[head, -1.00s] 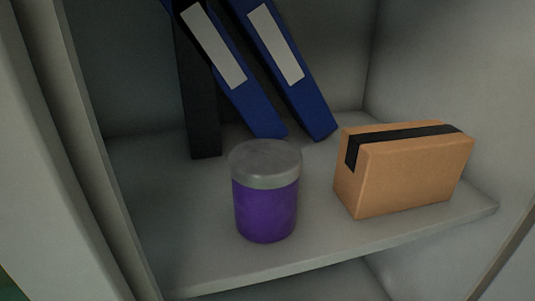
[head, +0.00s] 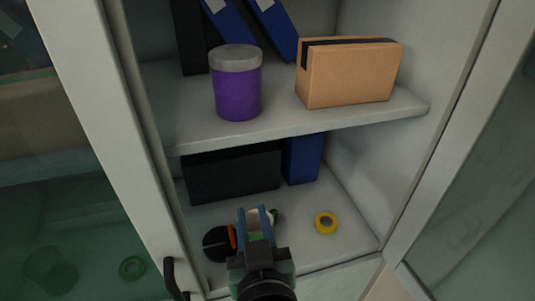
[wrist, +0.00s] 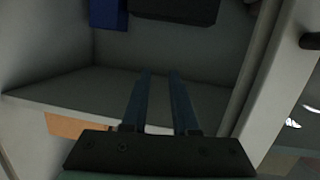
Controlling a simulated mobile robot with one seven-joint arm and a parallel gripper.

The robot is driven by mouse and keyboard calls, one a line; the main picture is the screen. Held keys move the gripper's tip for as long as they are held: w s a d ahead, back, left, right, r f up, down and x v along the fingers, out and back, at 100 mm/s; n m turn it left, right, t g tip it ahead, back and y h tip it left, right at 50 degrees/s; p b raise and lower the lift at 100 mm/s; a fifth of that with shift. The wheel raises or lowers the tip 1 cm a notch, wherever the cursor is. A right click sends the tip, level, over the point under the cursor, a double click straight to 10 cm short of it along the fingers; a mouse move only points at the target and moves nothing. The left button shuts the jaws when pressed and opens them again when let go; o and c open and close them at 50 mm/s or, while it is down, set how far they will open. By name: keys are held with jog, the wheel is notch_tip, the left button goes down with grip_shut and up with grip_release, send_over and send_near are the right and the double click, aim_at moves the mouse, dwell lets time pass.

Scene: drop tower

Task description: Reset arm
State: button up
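My gripper (head: 257,212) is in front of the cabinet's lower shelf in the head view. Its two blue fingers also show in the wrist view (wrist: 160,80), apart with an empty gap between them. A purple jar with a grey lid (head: 237,90) and a brown box with black tape (head: 350,75) stand on the upper shelf (head: 290,128), above and beyond my gripper. On the lower shelf (head: 335,245), a black and orange round item (head: 217,243) is left of my gripper and a yellow tape roll (head: 326,223) is right of it. A green item (head: 275,215) is partly hidden behind the fingers.
Blue binders (head: 270,28) lean at the back of the upper shelf. A dark box (head: 235,175) and a blue binder (head: 303,158) stand at the back below. A glass door with a dark handle (head: 172,277) is at left; another glass panel (head: 480,200) is at right.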

notch_tip(320, 180, up, 21)
jog(key=d+m+t, duration=0.1)
jog(key=t, duration=0.5)
jog(key=s+r+t+h, duration=0.1)
jog(key=s+r+t, duration=0.2)
jog(key=r, duration=0.5)
jog(key=s+d+r+m+t+h+b, duration=0.1)
jog(key=s+r+t, duration=0.2)
jog(key=r, duration=0.6)
jog(key=shift+s+d+r+b, duration=0.15)
jog(key=shift+s+d+b, duration=0.15)
jog(key=shift+s, duration=0.45)
